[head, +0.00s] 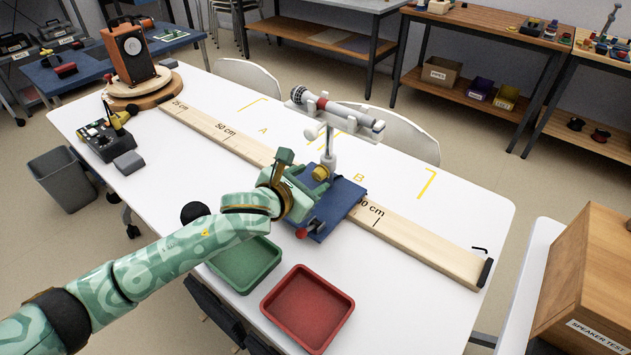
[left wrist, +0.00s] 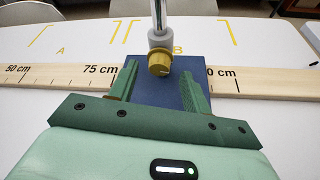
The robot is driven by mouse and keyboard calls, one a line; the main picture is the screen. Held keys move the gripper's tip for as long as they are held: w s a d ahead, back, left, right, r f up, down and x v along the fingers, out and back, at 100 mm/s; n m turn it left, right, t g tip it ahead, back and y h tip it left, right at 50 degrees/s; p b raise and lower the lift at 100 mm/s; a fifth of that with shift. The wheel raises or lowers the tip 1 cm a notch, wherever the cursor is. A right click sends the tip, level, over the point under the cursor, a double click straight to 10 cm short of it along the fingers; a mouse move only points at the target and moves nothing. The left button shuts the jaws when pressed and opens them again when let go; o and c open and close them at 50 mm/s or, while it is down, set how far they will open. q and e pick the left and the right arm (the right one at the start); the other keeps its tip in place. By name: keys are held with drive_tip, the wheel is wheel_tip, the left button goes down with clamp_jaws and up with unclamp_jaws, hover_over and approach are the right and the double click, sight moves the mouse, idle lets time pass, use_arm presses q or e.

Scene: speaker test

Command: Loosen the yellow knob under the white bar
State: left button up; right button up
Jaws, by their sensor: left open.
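The yellow knob (left wrist: 159,63) sits low on the front of a grey post, in the middle of the left wrist view. In the head view the knob (head: 320,173) shows just beyond my gripper. The white bar (head: 340,113) lies across the top of the post, holding a microphone (head: 303,96); only the post shows in the wrist view. My left gripper (left wrist: 158,84) is open, its two green fingers on either side of the knob's line and a little short of it, with nothing between them. My right gripper is in neither view.
A green tray (head: 246,280) and a red tray (head: 331,296) lie in front. A wooden speaker (head: 131,55) stands far left. The table behind the rail is mostly clear.

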use_arm(q)
drive_tip(key=shift+b+x, duration=0.5)
drive_tip(key=shift+x, duration=0.9)
drive_tip(key=c, duration=1)
drive_tip(key=shift+a+r+n+p, duration=0.1)
drive_tip(key=shift+r+n+p, duration=0.2)
drive_tip(key=shift+p, duration=0.55)
drive_tip(key=shift+w+n+g+h+p, duration=0.1)
drive_tip(key=shift+n+g+h+p, duration=0.2)
drive_tip(key=shift+n+h+p, duration=0.3)
drive_tip(key=shift+a+f+n+g+h+p, duration=0.15)
drive_tip(key=shift+n+g+h+p, duration=0.25)
drive_tip(key=shift+n+p, duration=0.25)
drive_tip(key=shift+w+f+n+h, duration=0.15)
drive_tip(key=shift+n+h, duration=0.25)
drive_tip(key=shift+n, duration=0.35)
drive_tip(key=shift+g, duration=0.3)
